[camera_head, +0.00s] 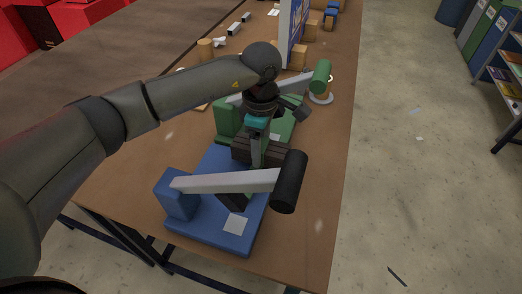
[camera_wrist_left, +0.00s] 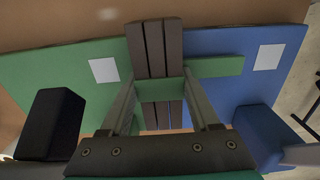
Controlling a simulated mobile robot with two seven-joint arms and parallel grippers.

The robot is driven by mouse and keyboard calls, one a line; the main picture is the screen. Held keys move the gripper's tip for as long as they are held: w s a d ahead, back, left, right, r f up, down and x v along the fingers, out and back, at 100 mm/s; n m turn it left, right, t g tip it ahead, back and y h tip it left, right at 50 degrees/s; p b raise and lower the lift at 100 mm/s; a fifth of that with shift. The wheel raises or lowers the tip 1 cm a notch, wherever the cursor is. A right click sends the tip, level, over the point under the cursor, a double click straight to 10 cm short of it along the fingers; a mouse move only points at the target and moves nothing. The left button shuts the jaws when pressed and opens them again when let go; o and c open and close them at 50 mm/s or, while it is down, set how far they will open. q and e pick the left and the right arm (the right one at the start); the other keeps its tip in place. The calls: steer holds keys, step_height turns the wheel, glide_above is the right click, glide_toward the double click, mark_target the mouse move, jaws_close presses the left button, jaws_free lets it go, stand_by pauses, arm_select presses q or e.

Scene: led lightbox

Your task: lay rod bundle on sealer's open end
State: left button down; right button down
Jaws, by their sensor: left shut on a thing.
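My left gripper (camera_head: 258,158) reaches in from the left and is shut on the rod bundle (camera_head: 242,149), several dark brown rods. In the left wrist view the bundle (camera_wrist_left: 153,45) lies between the fingers (camera_wrist_left: 162,105), with a green band (camera_wrist_left: 160,89) across it. The blue sealer (camera_head: 208,225) stands nearest, with a pale arm (camera_head: 222,182) and a black end cylinder (camera_head: 289,182). The green sealer (camera_head: 228,120) stands behind, with a green end cylinder (camera_head: 320,76). The bundle is over the area between the two bases; contact is unclear. My right gripper is out of view.
The brown table (camera_head: 318,180) has bare room along its right edge. Farther back stand wooden blocks (camera_head: 299,56), a white-and-blue panel (camera_head: 292,30) and a wooden cylinder (camera_head: 205,48). A shelf (camera_head: 503,75) stands on the floor at the right.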

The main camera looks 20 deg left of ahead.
arm_select(q)
steer(key=shift+w+f, duration=0.1)
steer(key=shift+f, duration=0.4)
steer(key=shift+f, duration=0.1)
steer(key=shift+c, duration=0.6)
jaws_free()
steer(key=shift+f, duration=0.1)
step_height(320, 180, up, 12)
steer(key=shift+r+p, duration=0.15)
steer(key=shift+p, duration=0.3)
